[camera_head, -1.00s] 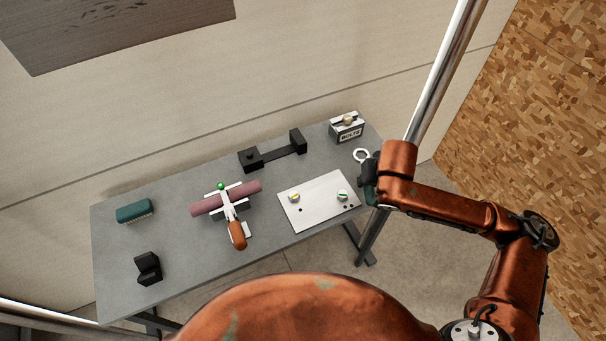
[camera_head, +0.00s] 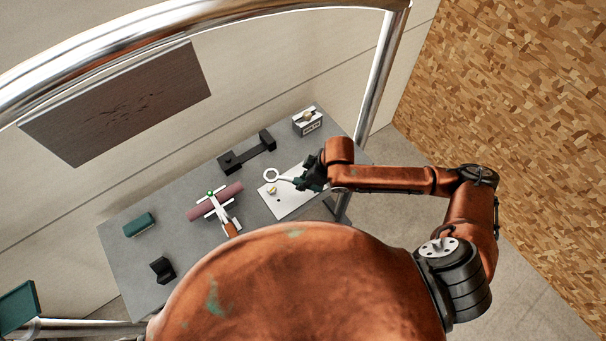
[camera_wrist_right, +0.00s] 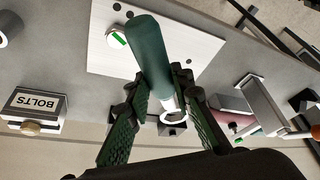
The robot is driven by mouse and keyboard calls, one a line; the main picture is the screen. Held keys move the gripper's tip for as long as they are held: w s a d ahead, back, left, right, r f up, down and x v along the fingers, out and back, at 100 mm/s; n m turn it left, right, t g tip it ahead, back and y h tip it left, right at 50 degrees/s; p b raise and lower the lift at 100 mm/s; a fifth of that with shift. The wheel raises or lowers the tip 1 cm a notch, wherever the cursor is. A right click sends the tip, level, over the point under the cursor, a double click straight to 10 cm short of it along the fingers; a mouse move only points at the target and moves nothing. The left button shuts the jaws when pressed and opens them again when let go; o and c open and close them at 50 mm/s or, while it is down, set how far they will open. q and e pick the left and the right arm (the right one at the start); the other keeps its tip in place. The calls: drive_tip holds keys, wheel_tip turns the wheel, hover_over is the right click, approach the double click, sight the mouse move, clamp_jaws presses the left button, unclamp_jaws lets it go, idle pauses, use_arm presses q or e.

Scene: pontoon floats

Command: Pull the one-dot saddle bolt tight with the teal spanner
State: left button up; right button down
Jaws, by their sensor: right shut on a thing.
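My right gripper (camera_head: 313,177) is shut on the teal spanner (camera_wrist_right: 146,58), whose pale ring end (camera_head: 271,175) points left in the head view. The gripper is above the white plate (camera_head: 294,207). The ring appears just beyond the yellow-marked bolt (camera_head: 272,190); I cannot tell its height above the plate. A green-marked bolt (camera_wrist_right: 117,39) shows on the plate in the right wrist view; my gripper hides it in the head view. My left gripper is out of view.
A BOLTS box (camera_head: 308,121) stands at the far right table corner, near a black stand (camera_head: 247,153). Left of the plate are a pink roller (camera_head: 226,197), a teal brush (camera_head: 139,224) and a black block (camera_head: 162,270).

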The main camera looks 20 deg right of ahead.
drive_tip(key=shift+s+a+r+n+p, duration=0.2)
drive_tip(key=shift+s+a+n+p, duration=0.2)
drive_tip(key=shift+n+p, duration=0.1)
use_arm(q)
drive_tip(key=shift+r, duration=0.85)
use_arm(e)
drive_tip(key=shift+f, duration=0.1)
drive_tip(key=shift+s, duration=0.1)
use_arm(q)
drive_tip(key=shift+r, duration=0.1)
use_arm(e)
drive_tip(key=shift+d+p, duration=0.1)
drive_tip(key=shift+p, duration=0.35)
drive_tip(key=shift+f+b, duration=0.95)
drive_tip(key=shift+f, duration=1.4)
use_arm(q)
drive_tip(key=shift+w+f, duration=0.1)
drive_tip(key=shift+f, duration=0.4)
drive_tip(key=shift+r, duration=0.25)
use_arm(e)
drive_tip(key=shift+f, duration=0.35)
use_arm(q)
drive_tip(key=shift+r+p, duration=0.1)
drive_tip(key=shift+p, duration=0.25)
